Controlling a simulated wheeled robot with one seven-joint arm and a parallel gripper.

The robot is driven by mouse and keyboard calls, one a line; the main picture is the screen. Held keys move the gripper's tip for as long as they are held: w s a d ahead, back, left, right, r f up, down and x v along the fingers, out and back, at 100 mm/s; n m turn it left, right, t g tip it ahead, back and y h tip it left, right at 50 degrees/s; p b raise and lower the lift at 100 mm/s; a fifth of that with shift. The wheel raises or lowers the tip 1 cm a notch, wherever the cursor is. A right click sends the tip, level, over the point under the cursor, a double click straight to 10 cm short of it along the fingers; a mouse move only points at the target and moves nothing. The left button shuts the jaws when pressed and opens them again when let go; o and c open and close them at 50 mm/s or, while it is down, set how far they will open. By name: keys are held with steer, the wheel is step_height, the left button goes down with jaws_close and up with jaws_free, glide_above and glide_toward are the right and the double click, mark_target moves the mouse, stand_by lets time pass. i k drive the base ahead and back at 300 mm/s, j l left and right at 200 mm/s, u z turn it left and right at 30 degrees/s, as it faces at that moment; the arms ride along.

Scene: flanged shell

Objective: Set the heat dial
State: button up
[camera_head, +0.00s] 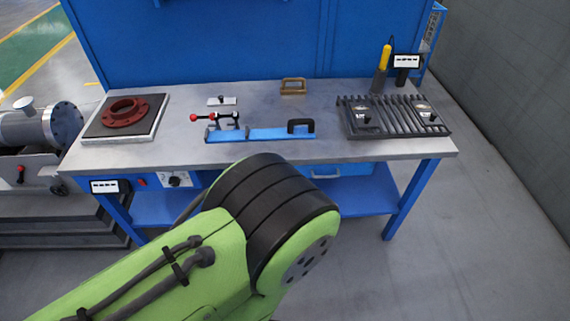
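A dial (174,181) with a dark knob on a white plate sits on the blue front panel under the left part of the bench top. It is too small to read its setting. Beside it, to the left, are a small red switch (142,182) and a black-framed display (104,186). Above them on the bench, a red flanged ring (126,111) lies on a dark square plate (97,131). My green and black arm fills the lower middle, its elbow just right of and in front of the dial. My gripper is out of the picture.
The workbench (270,153) also holds a blue fixture (260,134) with a black handle, a red-knobbed clamp (213,117), a brown block (293,86) and a slatted rack (392,116). A grey pipe assembly (40,125) stands at the left. Floor is clear at the right.

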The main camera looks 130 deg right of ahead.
mark_target(173, 180)
steer(key=z, duration=4.25)
